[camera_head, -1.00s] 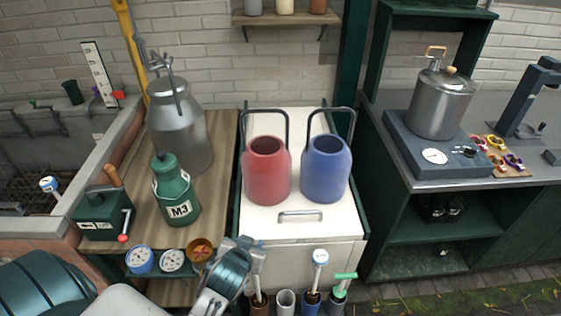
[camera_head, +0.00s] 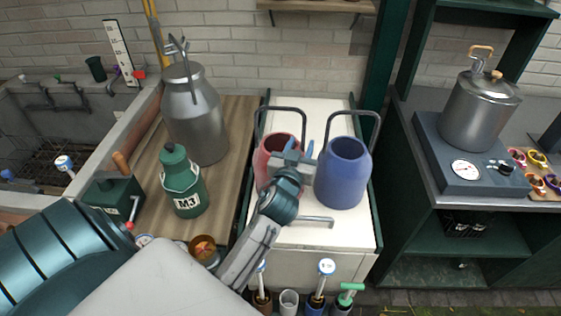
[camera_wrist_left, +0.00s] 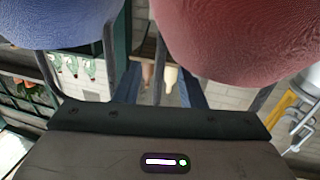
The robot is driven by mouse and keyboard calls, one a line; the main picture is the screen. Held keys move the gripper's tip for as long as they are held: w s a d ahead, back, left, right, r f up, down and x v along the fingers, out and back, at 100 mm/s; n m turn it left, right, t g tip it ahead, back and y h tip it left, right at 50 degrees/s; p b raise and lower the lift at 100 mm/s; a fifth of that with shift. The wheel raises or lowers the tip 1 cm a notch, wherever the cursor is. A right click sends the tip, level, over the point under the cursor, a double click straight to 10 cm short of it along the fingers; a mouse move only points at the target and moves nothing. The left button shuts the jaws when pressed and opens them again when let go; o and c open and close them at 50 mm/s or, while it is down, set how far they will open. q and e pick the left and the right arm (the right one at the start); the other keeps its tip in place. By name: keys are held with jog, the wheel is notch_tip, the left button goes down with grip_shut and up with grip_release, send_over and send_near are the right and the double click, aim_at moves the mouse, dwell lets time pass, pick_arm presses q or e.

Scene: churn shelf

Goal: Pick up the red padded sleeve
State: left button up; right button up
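The red padded sleeve (camera_head: 268,152) stands on the white cabinet top, partly hidden behind my left gripper. It is an open-topped jacket with a dark bar handle behind it. My left gripper (camera_head: 297,148) is in front of its right side, near the gap to the blue padded sleeve (camera_head: 342,175). In the left wrist view the red sleeve (camera_wrist_left: 235,40) fills the upper right and the blue sleeve (camera_wrist_left: 60,20) the upper left. Contact with the red sleeve cannot be told. My right gripper is not in view.
A grey metal churn (camera_head: 196,120) and a green M3 can (camera_head: 183,185) stand on the wooden top at left. The white cabinet top (camera_head: 300,233) has a front handle. A metal pot (camera_head: 480,112) is at right. Brushes (camera_head: 325,285) stand below.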

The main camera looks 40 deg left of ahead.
aim_at(303, 139)
pick_arm(q)
jog(key=p+x, duration=0.1)
jog(key=x, duration=0.1)
jog(key=p+x, duration=0.1)
jog(key=x, duration=0.1)
jog(key=shift+r+p, duration=0.3)
jog(key=shift+r, duration=0.05)
jog(key=shift+w+a, duration=0.2)
jog(key=shift+w, duration=0.15)
jog(key=shift+w+f, duration=0.2)
jog(key=shift+f, duration=0.05)
grip_shut()
jog(key=shift+r, duration=0.1)
